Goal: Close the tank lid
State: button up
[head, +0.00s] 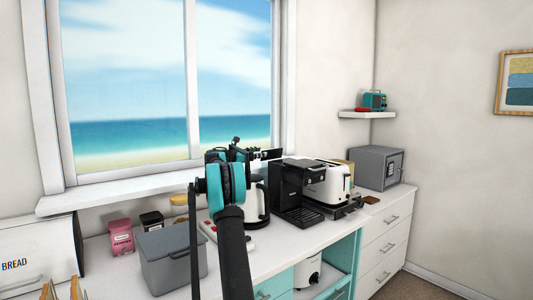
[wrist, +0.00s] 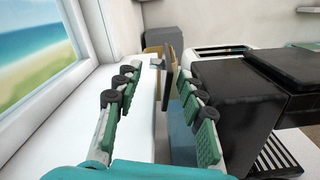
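The black coffee machine (head: 293,192) stands on the counter below the window. In the wrist view it fills the right side (wrist: 235,100). A bluish see-through tank (wrist: 183,142) shows along its near left side, partly hidden by my right finger. A thin dark panel, which looks like the raised tank lid (wrist: 166,91), stands roughly upright between my fingertips. My gripper (wrist: 158,72) is open, with one finger on each side of this panel; I cannot tell whether either touches it. In the head view my gripper (head: 262,155) is above and behind the machine's left side.
A white kettle (head: 257,205) stands left of the machine. A white toaster (head: 328,183) and a grey safe (head: 378,167) stand to its right. A grey bin (head: 168,260) is at the front left. The window (head: 165,90) is close behind my arm.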

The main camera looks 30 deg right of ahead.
jog(key=shift+s+a, duration=0.15)
jog(key=shift+a, duration=1.8)
